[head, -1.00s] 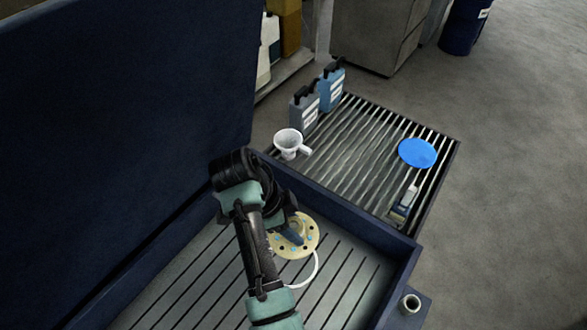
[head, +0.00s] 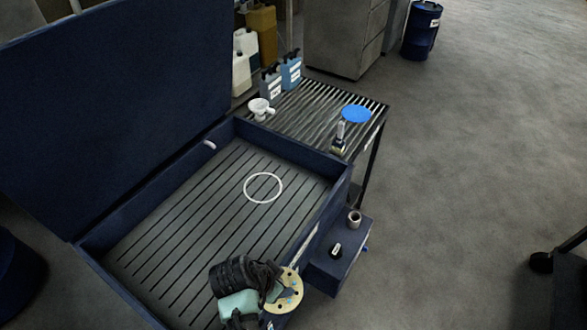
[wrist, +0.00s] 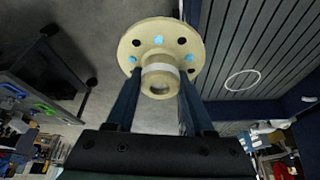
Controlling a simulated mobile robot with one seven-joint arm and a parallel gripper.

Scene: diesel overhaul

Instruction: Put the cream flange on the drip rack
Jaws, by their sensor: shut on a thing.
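The cream flange (head: 291,288) is a round disc with a hub, dark holes and light-blue spots. My gripper (head: 272,283) is shut on it, near the front right rim of the dark blue basin in the head view. In the wrist view, the two fingers of my gripper (wrist: 157,88) stand either side of the hub of the flange (wrist: 161,42). The drip rack (head: 312,112) is the slatted metal stand beyond the basin's far end, well away from my gripper. My wrist hides part of the flange in the head view.
The basin (head: 150,262) has a raised lid and a white ring (head: 263,187) on its slatted floor. On the rack are a blue disc (head: 356,114), a white cup (head: 260,108), a brush-like tool (head: 340,137) and two bottles (head: 290,72). Bare slats lie between them.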

